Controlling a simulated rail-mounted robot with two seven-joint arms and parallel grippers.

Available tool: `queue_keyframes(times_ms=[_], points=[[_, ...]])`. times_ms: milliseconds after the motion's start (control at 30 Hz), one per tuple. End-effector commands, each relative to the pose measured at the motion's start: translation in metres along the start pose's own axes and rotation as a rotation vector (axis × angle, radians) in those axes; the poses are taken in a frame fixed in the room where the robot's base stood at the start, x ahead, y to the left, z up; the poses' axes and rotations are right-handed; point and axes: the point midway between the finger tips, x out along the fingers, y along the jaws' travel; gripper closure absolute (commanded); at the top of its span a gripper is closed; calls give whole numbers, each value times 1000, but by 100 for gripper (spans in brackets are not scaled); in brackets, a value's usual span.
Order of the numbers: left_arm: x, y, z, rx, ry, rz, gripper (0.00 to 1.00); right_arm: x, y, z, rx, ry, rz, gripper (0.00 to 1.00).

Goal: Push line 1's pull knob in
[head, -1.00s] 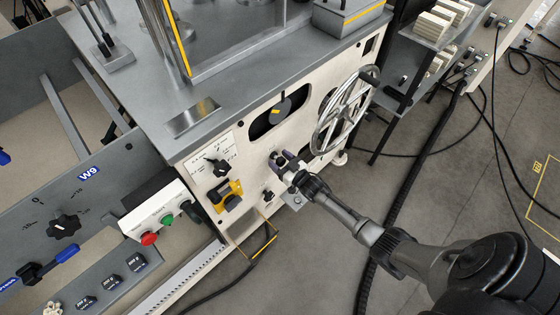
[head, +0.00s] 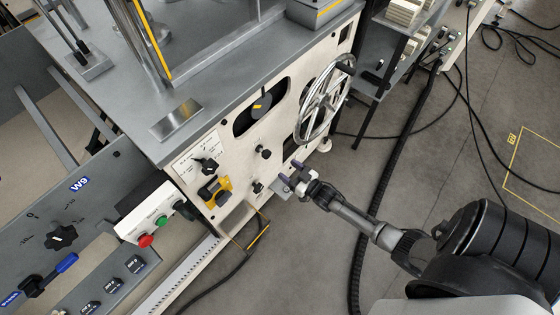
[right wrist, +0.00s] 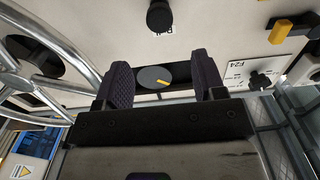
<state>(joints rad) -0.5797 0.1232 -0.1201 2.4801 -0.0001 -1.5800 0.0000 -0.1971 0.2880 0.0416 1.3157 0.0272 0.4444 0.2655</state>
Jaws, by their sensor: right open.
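A black round pull knob (head: 263,152) stands on the cream machine panel (head: 232,152), below the oval window with a grey dial (head: 262,105). It also shows at the top of the right wrist view (right wrist: 160,15), beside a small upside-down label. How far the knob stands out is hard to tell. My right gripper (head: 291,172) is open and empty, to the right of the knob and apart from it. In the right wrist view its two dark pads (right wrist: 165,82) have a wide gap, with the dial seen beyond. My left gripper is not in view.
A spoked handwheel (head: 325,98) stands out from the panel close to my right gripper. A selector knob (head: 207,165), a yellow switch (head: 214,190) and a small lower knob (head: 258,187) are on the left part of the panel. Open floor (head: 440,165) lies to the right.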

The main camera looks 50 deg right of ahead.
Motion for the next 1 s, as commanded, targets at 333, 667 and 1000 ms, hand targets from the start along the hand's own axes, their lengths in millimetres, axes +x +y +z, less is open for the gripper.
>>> queue_keyframes(times_ms=[333,667,1000], points=[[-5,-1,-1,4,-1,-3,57,-23,0,0,0,0,1,36],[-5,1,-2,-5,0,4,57,-23,0,0,1,0,1,36],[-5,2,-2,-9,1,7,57,-23,0,0,-8,0,1,36]])
